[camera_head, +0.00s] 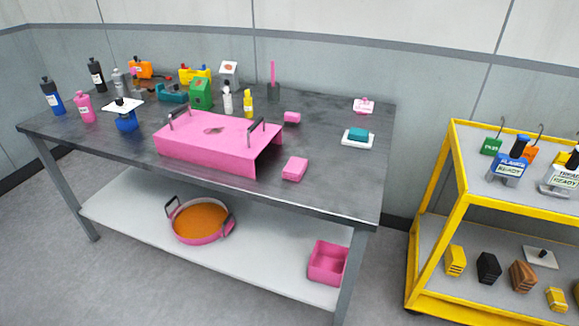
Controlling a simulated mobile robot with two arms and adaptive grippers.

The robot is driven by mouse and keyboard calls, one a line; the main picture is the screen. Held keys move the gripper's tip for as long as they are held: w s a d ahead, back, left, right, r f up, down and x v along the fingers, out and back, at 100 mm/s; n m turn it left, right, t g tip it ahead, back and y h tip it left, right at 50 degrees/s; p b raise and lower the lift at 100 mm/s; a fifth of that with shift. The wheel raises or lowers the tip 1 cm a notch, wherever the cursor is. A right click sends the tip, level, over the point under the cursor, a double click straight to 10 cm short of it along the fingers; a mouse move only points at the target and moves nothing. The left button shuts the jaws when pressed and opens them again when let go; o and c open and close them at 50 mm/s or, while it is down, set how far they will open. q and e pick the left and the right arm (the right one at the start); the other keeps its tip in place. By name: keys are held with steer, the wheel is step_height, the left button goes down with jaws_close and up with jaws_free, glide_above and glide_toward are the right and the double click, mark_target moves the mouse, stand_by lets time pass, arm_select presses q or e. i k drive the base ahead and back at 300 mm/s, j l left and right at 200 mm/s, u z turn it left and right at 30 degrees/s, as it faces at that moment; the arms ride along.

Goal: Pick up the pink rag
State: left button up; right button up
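Several small pink things lie on the grey table (340,190), and I cannot tell for certain which is the rag. A pink folded-looking block (294,168) lies near the front edge, right of the large pink cover. A smaller pink block (292,117) lies farther back, behind the cover. A pink item with a pale label (363,105) is at the back right. Neither of my grippers is in view.
A large pink cover (205,150) with two dark handles stands mid-table. Bottles and tools crowd the left and back. A teal block (358,134) sits on a white dish. A pan (201,221) and pink bin (328,262) are below. A yellow cart (455,210) stands right.

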mark_target(294, 170)
steer(key=i+l, duration=0.1)
steer(key=l, duration=0.3)
steer(key=i+l+u, duration=0.15)
steer(key=l+u, duration=0.55)
steer(key=i+l+u, duration=0.1)
steer(key=l+u, duration=0.25)
steer(key=l, duration=0.15)
